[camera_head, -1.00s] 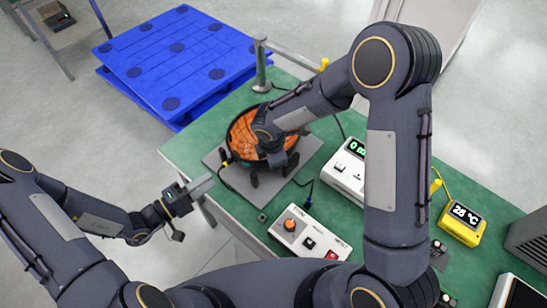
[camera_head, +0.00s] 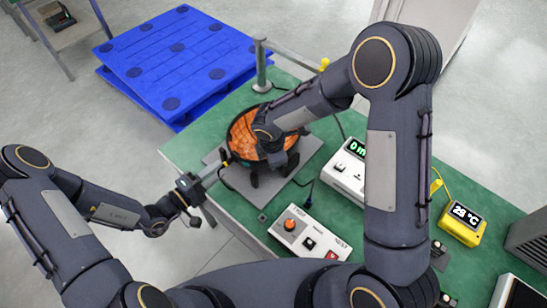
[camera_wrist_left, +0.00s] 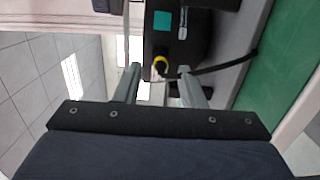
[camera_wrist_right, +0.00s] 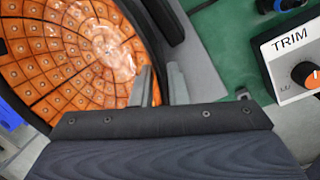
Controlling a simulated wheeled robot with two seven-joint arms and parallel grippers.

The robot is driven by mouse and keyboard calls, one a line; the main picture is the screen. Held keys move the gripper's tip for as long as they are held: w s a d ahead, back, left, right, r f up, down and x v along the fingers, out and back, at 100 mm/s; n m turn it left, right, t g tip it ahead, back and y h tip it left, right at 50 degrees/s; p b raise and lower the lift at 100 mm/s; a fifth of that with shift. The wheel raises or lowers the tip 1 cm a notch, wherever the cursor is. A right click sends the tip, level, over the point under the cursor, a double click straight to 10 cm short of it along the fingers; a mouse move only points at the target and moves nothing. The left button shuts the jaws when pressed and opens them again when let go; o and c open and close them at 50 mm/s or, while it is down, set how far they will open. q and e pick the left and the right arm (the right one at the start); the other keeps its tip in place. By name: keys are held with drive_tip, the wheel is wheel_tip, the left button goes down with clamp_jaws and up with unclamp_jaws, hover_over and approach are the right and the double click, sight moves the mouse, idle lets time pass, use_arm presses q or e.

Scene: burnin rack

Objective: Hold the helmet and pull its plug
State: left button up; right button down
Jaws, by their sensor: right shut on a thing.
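The helmet (camera_head: 241,134), an orange tiled bowl with a dark rim, sits on a grey plate (camera_head: 238,187) on the green bench. It also shows in the right wrist view (camera_wrist_right: 65,50). My right gripper (camera_wrist_right: 161,78) is shut on the helmet's dark rim; in the head view my arm hides part of it. The plug (camera_wrist_left: 161,66), black with a yellow ring, is on the helmet's near-left side, with a dark cable running off. My left gripper (camera_wrist_left: 160,85) is open, its fingers on either side of the plug and pointing at the helmet; contact cannot be told.
A white box with an orange knob (camera_head: 291,224) and a white meter with a green display (camera_head: 346,170) stand right of the plate. A yellow thermometer (camera_head: 462,222) is further right. A metal post (camera_head: 261,68) stands behind the helmet. Blue pallets (camera_head: 180,62) lie on the floor.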

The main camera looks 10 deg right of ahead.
use_arm(q)
drive_tip(key=shift+x, duration=1.8)
use_arm(e)
drive_tip(key=shift+d+f, duration=0.1)
drive_tip(key=shift+d, duration=0.05)
use_arm(q)
clamp_jaws()
drive_tip(key=shift+a, duration=0.1)
use_arm(e)
drive_tip(key=shift+d, duration=0.1)
use_arm(q)
drive_tip(key=shift+v, duration=2.9)
drive_tip(key=shift+s, duration=0.1)
